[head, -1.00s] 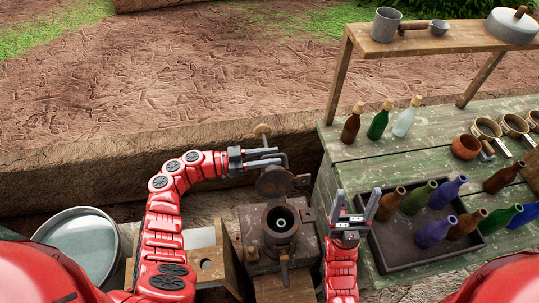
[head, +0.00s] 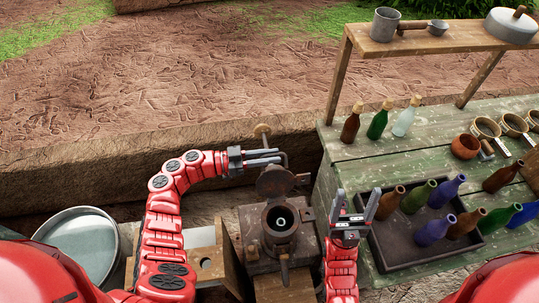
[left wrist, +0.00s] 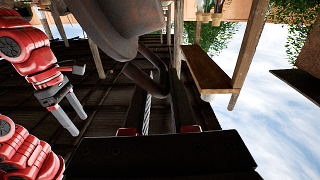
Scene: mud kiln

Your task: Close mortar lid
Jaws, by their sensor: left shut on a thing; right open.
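The mortar (head: 281,222) is a dark, rusty metal cup on a metal block, with a small pale ring visible inside it. Its round lid (head: 275,183) stands open, tilted up behind the cup. My left gripper (head: 281,156) is shut on the lid's bent rod handle, just above the lid. In the left wrist view, the dark bent handle (left wrist: 150,78) runs down between the fingers of the left gripper (left wrist: 160,130). My right gripper (head: 357,205) is open and empty, pointing up to the right of the mortar.
A green wooden table (head: 350,185) on the right holds several bottles, a dark tray (head: 390,258) and cups. A wooden shelf (head: 440,40) stands over its back. A metal basin (head: 85,245) is at lower left. An earthen ledge (head: 90,175) runs behind the mortar.

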